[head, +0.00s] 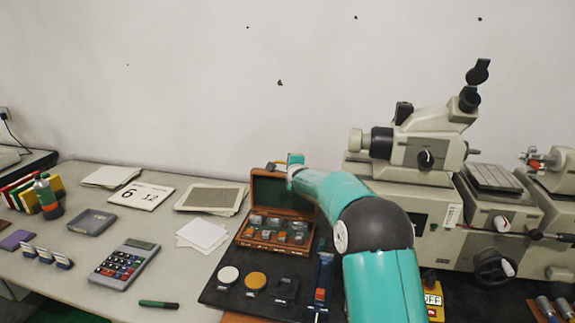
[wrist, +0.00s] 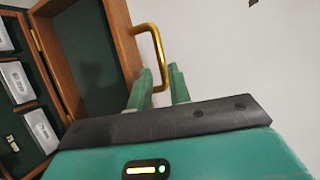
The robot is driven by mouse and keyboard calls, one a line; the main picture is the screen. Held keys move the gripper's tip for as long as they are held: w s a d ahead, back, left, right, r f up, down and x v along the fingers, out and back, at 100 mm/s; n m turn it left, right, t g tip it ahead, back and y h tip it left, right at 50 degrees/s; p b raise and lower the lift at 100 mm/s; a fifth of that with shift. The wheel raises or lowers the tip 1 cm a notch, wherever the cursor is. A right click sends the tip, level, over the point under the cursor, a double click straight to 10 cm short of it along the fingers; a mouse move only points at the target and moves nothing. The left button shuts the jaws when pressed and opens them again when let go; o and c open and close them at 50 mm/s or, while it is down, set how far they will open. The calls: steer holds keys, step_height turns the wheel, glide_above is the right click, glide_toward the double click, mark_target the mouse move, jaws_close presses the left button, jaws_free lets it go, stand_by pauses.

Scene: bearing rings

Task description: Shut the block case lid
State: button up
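The block case (head: 243,240) is a wooden box on the dark mat, with small metal blocks in its green-lined compartments. Its lid (head: 284,192) stands up, open, at the back of the case. In the wrist view the lid (wrist: 125,45) shows its wooden frame and a brass handle (wrist: 155,45) on its edge. My gripper (wrist: 160,75) is at this handle, with the handle's lower end between the two green fingers. The fingers are apart, and I see no firm grip. In the head view my gripper (head: 295,160) is at the lid's top edge.
A large beige microscope (head: 425,150) stands right of the case, close to my arm. A calculator (head: 125,264) and papers lie to the left.

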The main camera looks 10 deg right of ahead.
steer(key=shift+x, duration=2.75)
steer(key=shift+r, duration=0.15)
jaws_close()
